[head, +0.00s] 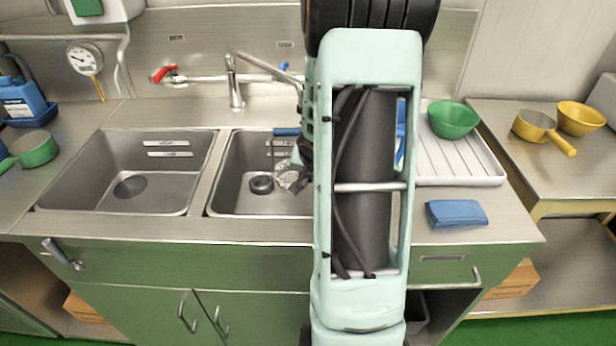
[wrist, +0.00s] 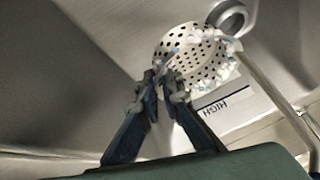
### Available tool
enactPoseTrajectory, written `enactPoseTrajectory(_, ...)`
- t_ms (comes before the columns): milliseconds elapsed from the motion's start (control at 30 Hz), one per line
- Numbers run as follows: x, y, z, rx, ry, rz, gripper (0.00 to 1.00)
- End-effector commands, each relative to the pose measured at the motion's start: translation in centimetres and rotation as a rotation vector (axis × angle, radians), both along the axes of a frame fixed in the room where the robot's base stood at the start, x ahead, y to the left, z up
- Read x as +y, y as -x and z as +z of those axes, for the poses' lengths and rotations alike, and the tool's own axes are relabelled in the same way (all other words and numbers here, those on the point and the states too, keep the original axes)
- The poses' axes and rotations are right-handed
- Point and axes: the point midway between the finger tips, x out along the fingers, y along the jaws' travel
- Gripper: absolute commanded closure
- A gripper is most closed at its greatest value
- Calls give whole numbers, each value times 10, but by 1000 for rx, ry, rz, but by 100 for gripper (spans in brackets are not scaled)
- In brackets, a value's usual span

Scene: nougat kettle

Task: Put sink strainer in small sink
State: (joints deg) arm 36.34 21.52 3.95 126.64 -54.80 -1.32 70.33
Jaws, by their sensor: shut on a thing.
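The sink strainer (wrist: 200,55) is a perforated metal basket with pale bits of debris on it. My gripper (wrist: 163,80) is shut on its edge in the wrist view. In the head view the strainer (head: 288,177) shows as a small shiny shape inside the right-hand sink (head: 232,184), held above its floor. This sink looks like the small one, but my arm hides its right side. Its round drain (head: 262,184) is left of and below the strainer, and also shows at the top of the wrist view (wrist: 231,17). My arm mostly hides the gripper in the head view.
The larger left sink (head: 120,172) is empty. The faucet (head: 234,85) stands behind, its spout reaching over the right sink. A blue-topped metal item (head: 286,132) is at that sink's back edge. A green bowl (head: 454,119) sits on the drainboard (head: 475,165); a blue cloth (head: 456,213) lies in front.

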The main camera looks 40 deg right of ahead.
Motion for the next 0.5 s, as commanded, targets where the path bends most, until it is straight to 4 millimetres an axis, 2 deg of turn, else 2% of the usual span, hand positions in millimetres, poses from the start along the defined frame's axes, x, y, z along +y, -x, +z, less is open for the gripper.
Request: enactPoseTrajectory(500, 0, -1, -55, -1, 0, -2, 100)
